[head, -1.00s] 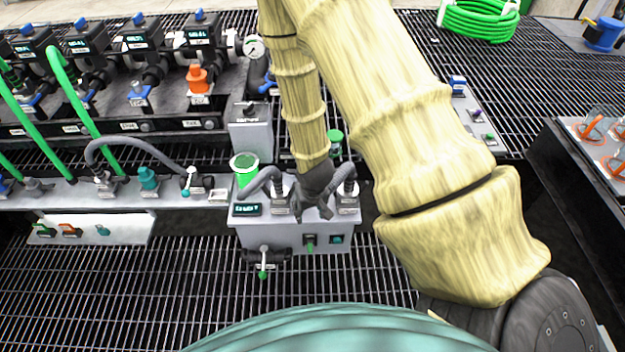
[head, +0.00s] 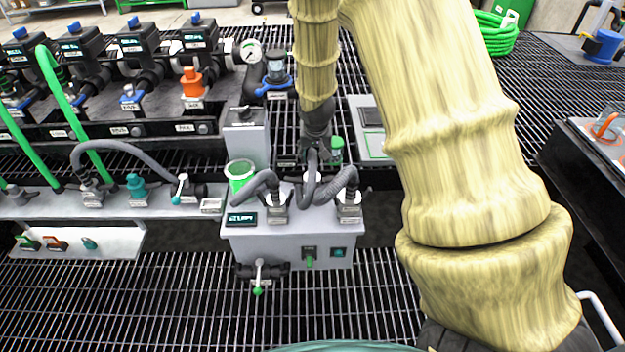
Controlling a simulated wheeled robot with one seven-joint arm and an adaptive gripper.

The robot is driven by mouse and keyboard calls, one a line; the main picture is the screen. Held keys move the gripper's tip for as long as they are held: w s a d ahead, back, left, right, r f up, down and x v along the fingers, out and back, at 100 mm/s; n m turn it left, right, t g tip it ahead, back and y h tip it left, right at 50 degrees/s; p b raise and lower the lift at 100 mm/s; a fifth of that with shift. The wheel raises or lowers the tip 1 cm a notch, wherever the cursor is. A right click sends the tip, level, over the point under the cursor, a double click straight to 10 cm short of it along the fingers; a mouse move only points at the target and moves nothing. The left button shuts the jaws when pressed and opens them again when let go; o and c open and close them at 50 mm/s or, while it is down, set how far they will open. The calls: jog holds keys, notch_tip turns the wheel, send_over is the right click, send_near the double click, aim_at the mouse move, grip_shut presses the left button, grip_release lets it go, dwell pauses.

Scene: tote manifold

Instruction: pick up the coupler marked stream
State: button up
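A pale grey box (head: 290,240) stands in the middle of the head view. Two grey couplers with tags sit on its top, a left coupler (head: 277,212) and a right coupler (head: 348,209). A ribbed grey hose (head: 320,193) bends around between them. More couplers stand on the left rail, one grey with a hose (head: 92,192) and one teal (head: 137,188). The tags are too small to read, so I cannot tell which says stream. My gripper (head: 318,158) is above the rear of the box, by the hose; its fingers are unclear.
A green-rimmed cup (head: 240,175) and a green-capped container (head: 336,150) stand near the box. A valve with a green-tipped handle (head: 258,275) sticks out in front. Black pump units (head: 135,45) fill the back left. Bare grating (head: 150,300) lies in front.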

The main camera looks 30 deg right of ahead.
aim_at(312, 165)
jog(key=x, duration=0.3)
jog(key=shift+a+b+x, duration=0.2)
jog(key=shift+b+x, duration=0.25)
jog(key=shift+x, duration=0.8)
jog(key=shift+a+b+x, duration=0.2)
jog(key=shift+b+x, duration=0.2)
jog(key=shift+x, duration=0.9)
jog(key=shift+s+f, duration=0.1)
grip_shut()
